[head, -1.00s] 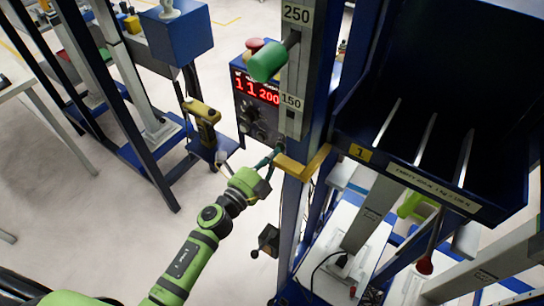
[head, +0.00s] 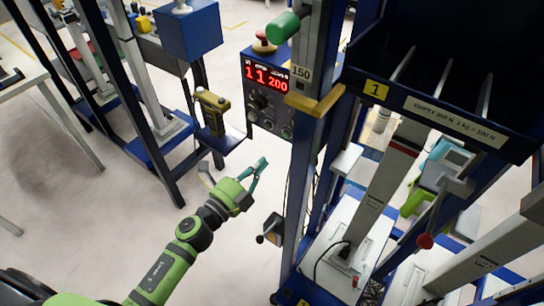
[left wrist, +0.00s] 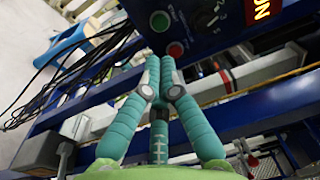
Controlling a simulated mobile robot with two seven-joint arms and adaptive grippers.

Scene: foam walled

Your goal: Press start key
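The control panel (head: 243,88) is a dark box with a red lit display reading 11 and 200, a knob and small round keys along its lower part. In the left wrist view a green key (left wrist: 160,21) and a red key (left wrist: 175,50) show on the panel; their labels are unreadable. My left gripper (head: 261,163) is below the panel, apart from it in the head view. Its teal fingers (left wrist: 160,62) meet at the tips and hold nothing, pointing toward the red key in the left wrist view. My right gripper is in neither view.
A red mushroom button (head: 264,45) tops the panel. A dark blue bin (head: 440,112) is at right. A yellow device (head: 212,112) sits at left. The floor is open at lower left.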

